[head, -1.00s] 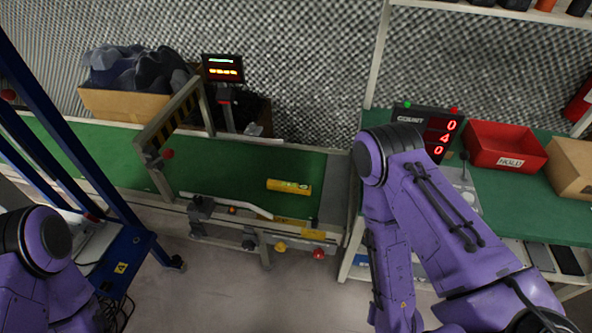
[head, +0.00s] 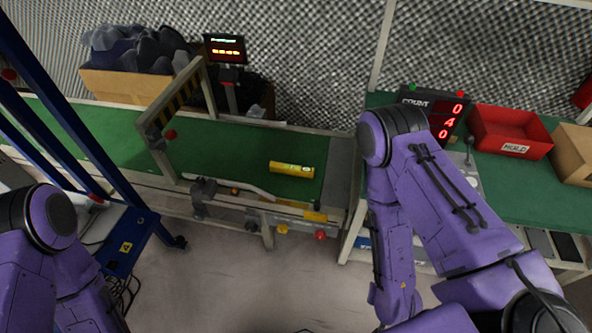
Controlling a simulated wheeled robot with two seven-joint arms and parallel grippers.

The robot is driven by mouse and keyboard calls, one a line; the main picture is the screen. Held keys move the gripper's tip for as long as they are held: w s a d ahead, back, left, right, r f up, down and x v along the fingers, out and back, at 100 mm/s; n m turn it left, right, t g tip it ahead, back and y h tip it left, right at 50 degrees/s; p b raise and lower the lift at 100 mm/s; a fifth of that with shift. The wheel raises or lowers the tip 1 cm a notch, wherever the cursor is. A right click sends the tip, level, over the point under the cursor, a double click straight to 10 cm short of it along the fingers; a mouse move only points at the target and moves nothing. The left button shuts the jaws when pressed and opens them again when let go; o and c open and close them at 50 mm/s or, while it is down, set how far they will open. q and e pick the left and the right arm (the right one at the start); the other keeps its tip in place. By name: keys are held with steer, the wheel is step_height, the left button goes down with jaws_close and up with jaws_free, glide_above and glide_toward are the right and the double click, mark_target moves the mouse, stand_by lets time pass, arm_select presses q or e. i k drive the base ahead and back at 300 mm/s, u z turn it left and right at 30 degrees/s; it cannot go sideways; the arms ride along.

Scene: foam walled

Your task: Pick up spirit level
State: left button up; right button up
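A yellow spirit level (head: 292,169) lies flat on the green conveyor belt, near the belt's right end. Nothing touches it from above. My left arm shows at the lower left and my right arm at the right, both purple. Neither gripper is in the picture, so I cannot see whether they are open or shut.
A metal guard rail (head: 228,187) runs along the belt's front edge. A striped gate (head: 170,112) spans the belt to the left. A red bin (head: 510,132) and a count display (head: 432,110) stand on the right bench. A blue frame (head: 85,150) stands at left.

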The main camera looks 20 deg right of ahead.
mark_target(280, 168)
steer(key=z, duration=0.7)
steer(key=i, duration=1.1)
steer(key=z, duration=0.2)
